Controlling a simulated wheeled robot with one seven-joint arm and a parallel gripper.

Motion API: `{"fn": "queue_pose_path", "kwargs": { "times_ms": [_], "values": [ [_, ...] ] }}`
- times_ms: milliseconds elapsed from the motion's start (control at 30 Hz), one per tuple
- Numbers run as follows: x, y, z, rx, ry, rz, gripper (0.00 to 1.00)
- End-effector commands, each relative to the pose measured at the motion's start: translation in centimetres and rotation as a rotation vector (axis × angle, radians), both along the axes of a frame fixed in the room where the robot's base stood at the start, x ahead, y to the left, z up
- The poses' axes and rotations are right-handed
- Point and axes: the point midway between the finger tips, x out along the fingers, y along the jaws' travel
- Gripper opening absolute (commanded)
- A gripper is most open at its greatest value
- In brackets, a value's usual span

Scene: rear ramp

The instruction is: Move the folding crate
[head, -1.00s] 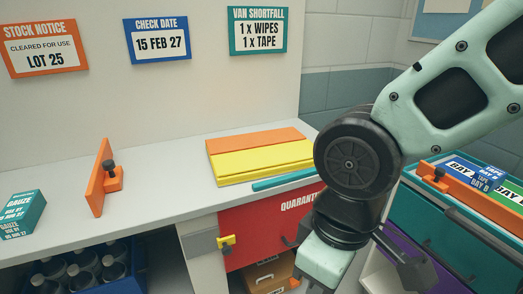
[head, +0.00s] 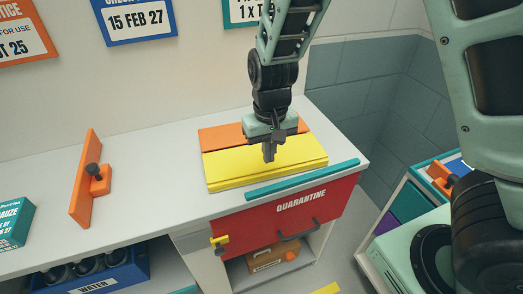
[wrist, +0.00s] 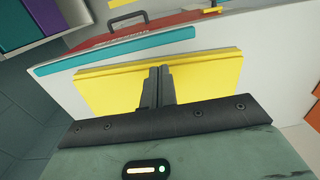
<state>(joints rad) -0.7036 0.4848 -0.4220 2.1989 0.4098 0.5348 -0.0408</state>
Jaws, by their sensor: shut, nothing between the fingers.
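A flat yellow piece (head: 235,171) with a ridged front edge lies on the counter, with an orange strip (head: 222,136) along its back. It looks like the folding crate folded flat, but I cannot be sure. The yellow piece also shows in the wrist view (wrist: 205,80). My gripper (head: 269,158) points down over the yellow piece, near its middle, with its fingers shut and empty. In the wrist view its fingers (wrist: 160,72) are together in front of the yellow surface. Whether they touch it I cannot tell.
A teal strip (head: 303,180) runs along the counter's front edge, above a red QUARANTINE drawer (head: 290,212). An orange upright bracket (head: 84,178) and a gauze box (head: 14,222) stand at left. The counter (head: 150,180) between is clear. A WATER crate (head: 95,278) sits below.

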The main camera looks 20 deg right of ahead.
Motion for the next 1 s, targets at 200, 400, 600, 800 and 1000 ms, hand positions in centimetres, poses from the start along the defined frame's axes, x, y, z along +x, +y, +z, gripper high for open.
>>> {"fn": "queue_pose_path", "kwargs": {
  "times_ms": [200, 400, 600, 800, 1000],
  "values": [
    [0.6, -0.5, -1.5, -0.014, -0.004, -0.018, 0.00],
    [0.5, -0.6, -5.0, -0.015, -0.002, -0.019, 0.00],
    [0.5, -0.6, -8.2, -0.013, -0.003, -0.019, 0.00],
    [0.5, -0.5, -9.8, -0.013, -0.006, -0.016, 0.00],
    [0.5, -0.5, -10.1, -0.012, -0.007, -0.016, 0.00]
  ]
}}
